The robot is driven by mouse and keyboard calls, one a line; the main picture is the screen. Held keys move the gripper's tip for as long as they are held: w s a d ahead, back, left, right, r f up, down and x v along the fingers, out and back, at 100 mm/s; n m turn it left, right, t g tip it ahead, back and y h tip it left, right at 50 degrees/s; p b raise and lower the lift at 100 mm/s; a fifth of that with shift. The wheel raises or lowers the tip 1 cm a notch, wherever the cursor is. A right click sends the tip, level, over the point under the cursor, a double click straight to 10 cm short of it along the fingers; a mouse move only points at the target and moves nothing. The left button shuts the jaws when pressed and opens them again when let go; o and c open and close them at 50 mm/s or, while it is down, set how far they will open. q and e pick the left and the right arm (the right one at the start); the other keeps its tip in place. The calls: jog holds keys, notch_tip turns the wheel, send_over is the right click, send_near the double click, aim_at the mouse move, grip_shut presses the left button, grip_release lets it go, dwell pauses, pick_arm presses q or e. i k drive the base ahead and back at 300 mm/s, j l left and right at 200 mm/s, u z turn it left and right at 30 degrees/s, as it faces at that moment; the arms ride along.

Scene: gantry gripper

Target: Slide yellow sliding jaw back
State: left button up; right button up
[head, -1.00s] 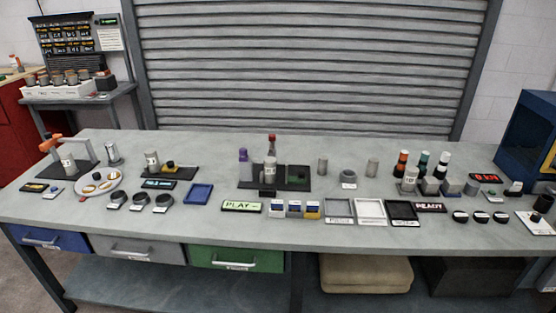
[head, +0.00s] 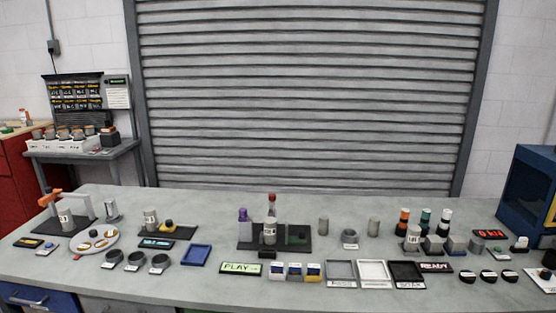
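A small yellow part (head: 168,224) sits on a dark base plate (head: 183,233) on the left half of the workbench. It looks like the yellow sliding jaw, but it is too small to be sure. A grey cylinder with a white label (head: 151,220) stands at the left end of the same plate. Neither of my grippers is in view.
The grey bench (head: 215,218) is crowded along its length. A blue tray (head: 195,256) and a small display (head: 157,243) lie in front of the plate. A shutter (head: 310,95) closes the back.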

aim_at(169, 226)
jog(key=i+j+u, duration=0.1)
jog(key=i+u, duration=0.15)
jog(key=u, duration=0.2)
jog(key=i+u, duration=0.25)
jog(key=u, duration=0.15)
